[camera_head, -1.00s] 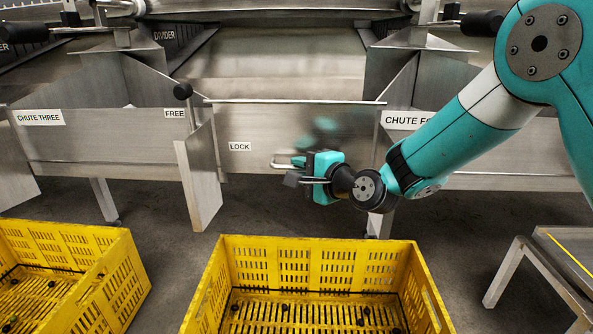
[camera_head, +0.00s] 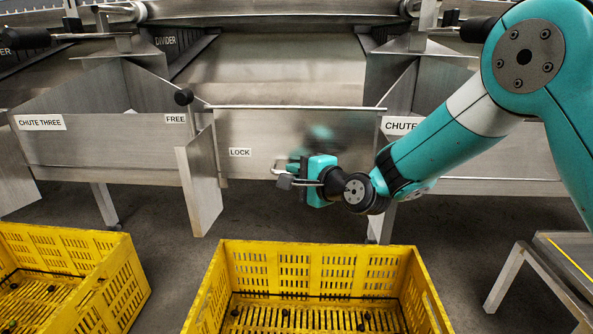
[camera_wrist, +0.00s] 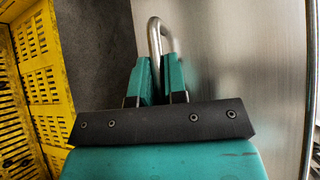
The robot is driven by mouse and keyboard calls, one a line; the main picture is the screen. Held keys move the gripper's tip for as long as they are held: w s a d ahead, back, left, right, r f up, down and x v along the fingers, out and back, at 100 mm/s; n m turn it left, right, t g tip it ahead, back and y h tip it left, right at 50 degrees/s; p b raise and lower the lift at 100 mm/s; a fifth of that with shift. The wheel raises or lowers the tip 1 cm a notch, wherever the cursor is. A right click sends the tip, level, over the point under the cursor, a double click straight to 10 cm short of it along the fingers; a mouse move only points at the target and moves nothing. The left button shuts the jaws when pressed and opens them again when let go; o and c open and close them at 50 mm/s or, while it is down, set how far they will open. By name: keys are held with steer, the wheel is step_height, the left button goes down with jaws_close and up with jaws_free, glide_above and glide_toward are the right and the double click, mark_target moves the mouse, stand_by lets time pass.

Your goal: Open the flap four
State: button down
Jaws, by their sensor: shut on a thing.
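Flap four (camera_head: 250,130) is the grey steel panel with the LOCK label, between the CHUTE THREE and CHUTE FOUR panels. It hangs roughly upright, with a rod along its top edge. Its bent metal bar handle (camera_head: 276,170) sticks out low on its face. My gripper (camera_head: 296,172) is shut on this handle, reaching in from the right. In the wrist view the teal fingers (camera_wrist: 160,78) stand on both sides of the handle (camera_wrist: 154,35), with the flap's face (camera_wrist: 240,60) to the right. The lever's black knob (camera_head: 183,97) stands at the left, above and near the FREE label (camera_head: 176,118).
A yellow crate (camera_head: 320,250) stands on the floor below and in front of the flap. Another yellow crate (camera_head: 70,235) is at the left. A side plate (camera_head: 200,190) juts forward left of the flap. A low metal stand (camera_head: 515,270) is at the right.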

steer(key=s+r+m+g+h+p, duration=0.2)
steer(key=s+r+m+g+p, duration=0.4)
steer(key=p, duration=3)
steer(key=shift+s+a+r+g, duration=0.15)
steer(key=shift+s+r+g, duration=1.4)
steer(key=shift+r, duration=2.2)
steer(key=shift+s+t, duration=0.2)
steer(key=shift+t, duration=0.05)
steer(key=c, duration=1.4)
jaws_free()
steer(key=shift+c, duration=0.2)
steer(key=shift+r, duration=0.1)
steer(key=p+v, duration=0.1)
steer(key=v, duration=1.6)
steer(key=shift+r+p, duration=0.2)
steer(key=shift+p, duration=0.15)
